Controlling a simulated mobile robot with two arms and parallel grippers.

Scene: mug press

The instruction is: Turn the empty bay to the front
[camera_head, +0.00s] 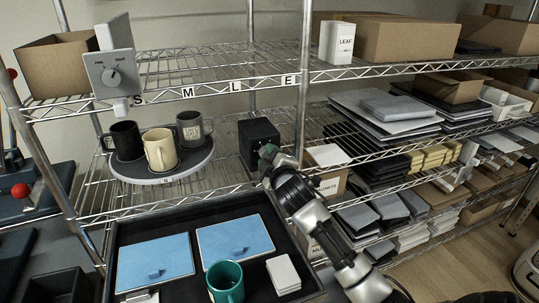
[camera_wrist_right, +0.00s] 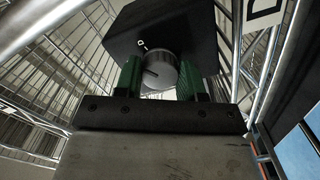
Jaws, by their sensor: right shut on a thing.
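A round grey turntable (camera_head: 190,166) stands on the wire shelf at the left in the head view. It bears a black mug (camera_head: 126,141) at left, a cream mug (camera_head: 159,150) at centre and a dark grey mug (camera_head: 189,128) at back right. Its front right part looks bare. A black box (camera_head: 258,135) stands to its right and also shows in the right wrist view (camera_wrist_right: 170,25). My right gripper (camera_head: 268,153) is at the box's front. In the wrist view its green fingers are shut on a silver knob (camera_wrist_right: 158,74) with a dark pointer line. My left gripper is out of view.
A grey dial unit (camera_head: 113,74) hangs at the upper shelf edge, beside labels S, M, L, E. A dark tray below holds blue pads (camera_head: 155,262), a green mug (camera_head: 225,282) and white squares (camera_head: 283,274). A shelf post (camera_head: 304,80) rises beside the black box.

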